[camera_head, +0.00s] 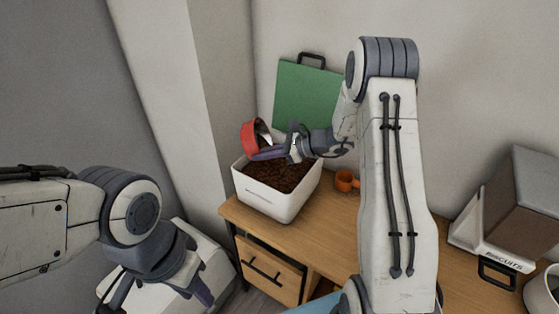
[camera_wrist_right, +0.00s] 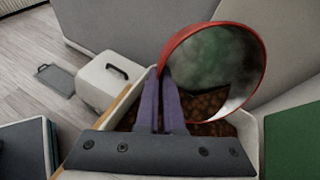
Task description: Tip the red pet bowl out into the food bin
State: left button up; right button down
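The red pet bowl (camera_head: 250,138) is tilted on its side above the left back part of the food bin (camera_head: 265,200), a white open box filled with brown kibble. My right gripper (camera_head: 262,153) is shut on the bowl's rim. In the right wrist view the purple fingers of my right gripper (camera_wrist_right: 163,100) close at the left edge of the red bowl (camera_wrist_right: 262,70). Its shiny metal inside shows, with no kibble visible in it. My left gripper (camera_head: 195,290) hangs low at the left, away from the bin; its finger opening is unclear.
The bin stands at the left end of a wooden counter (camera_head: 335,220). An orange mug (camera_head: 346,181) is right of it, a green board (camera_head: 305,97) leans behind. A biscuits box (camera_head: 490,240) is at the right. A white handled box (camera_wrist_right: 112,78) stands on the floor.

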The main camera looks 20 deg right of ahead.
jog(key=shift+s+d+r+y+b, duration=0.1)
jog(key=shift+d+y+b, duration=0.15)
jog(key=shift+y+b, duration=0.35)
jog(key=shift+s+d+r+t+y+b, duration=0.1)
jog(key=shift+s+d+t+y+b, duration=0.25)
jog(key=shift+d+t+y+b, duration=0.65)
dwell(0.6)
jog(key=shift+s+d+t+y+b, duration=0.25)
jog(key=shift+y+b, duration=0.3)
jog(key=shift+b, duration=0.6)
jog(key=shift+s+d+t+y+b, duration=0.1)
jog(key=shift+d+t+y+b, duration=0.15)
jog(key=shift+y+b, duration=0.6)
dwell(0.7)
jog(key=shift+s+d+r+m+t+y+b, duration=0.15)
jog(key=shift+d+r+m+t+y+b, duration=0.2)
jog(key=shift+r+t+b, duration=0.3)
dwell(0.7)
jog(key=shift+s+d+r+t+y+p, duration=0.15)
jog(key=shift+r+y, duration=0.15)
jog(key=shift+r, duration=0.2)
jog(key=shift+d+r+y+p, duration=0.15)
jog(key=shift+r+y, duration=0.1)
jog(key=shift+r, duration=0.3)
jog(key=shift+s+d+r+t+y+p, duration=0.15)
jog(key=shift+r+y, duration=0.15)
jog(key=shift+r, duration=0.2)
